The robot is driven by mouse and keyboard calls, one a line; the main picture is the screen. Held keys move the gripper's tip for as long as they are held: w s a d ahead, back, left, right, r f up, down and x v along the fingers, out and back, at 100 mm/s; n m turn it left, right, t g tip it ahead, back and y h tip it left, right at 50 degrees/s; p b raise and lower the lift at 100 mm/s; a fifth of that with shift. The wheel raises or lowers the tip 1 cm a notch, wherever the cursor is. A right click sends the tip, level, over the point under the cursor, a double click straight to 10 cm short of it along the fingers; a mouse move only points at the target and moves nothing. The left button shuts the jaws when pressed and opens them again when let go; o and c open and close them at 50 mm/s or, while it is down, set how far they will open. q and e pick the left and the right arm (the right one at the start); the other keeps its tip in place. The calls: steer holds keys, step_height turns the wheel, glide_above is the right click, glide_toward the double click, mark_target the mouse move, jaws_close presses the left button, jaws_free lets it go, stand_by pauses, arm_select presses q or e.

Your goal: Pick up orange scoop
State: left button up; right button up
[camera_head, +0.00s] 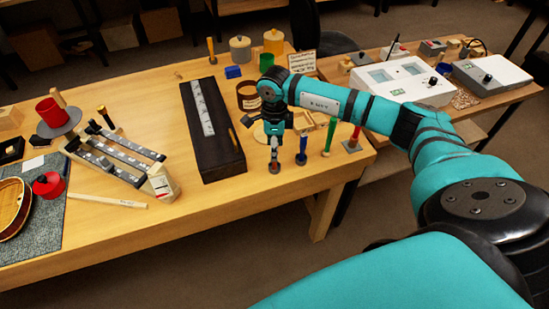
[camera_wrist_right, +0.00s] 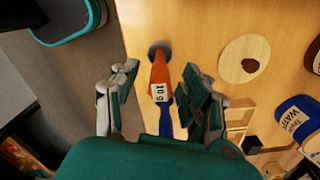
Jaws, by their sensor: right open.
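The orange scoop (camera_wrist_right: 158,72) shows in the right wrist view, with a small white label reading "10 g" and a dark round base at its far end. It lies between the two fingers of my right gripper (camera_wrist_right: 158,88), which is open, with a gap visible on both sides. In the head view my right gripper (camera_head: 275,150) points down at the bench front and hides most of the scoop. My left gripper is not in view.
Blue (camera_head: 302,150), green (camera_head: 329,138) and red (camera_head: 354,138) handled tools stand to the right. A long dark box (camera_head: 215,150) lies to the left. A brown jar (camera_head: 248,100) stands behind. Bare bench lies at the front.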

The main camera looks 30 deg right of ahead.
jaws_close()
stand_by(0.5)
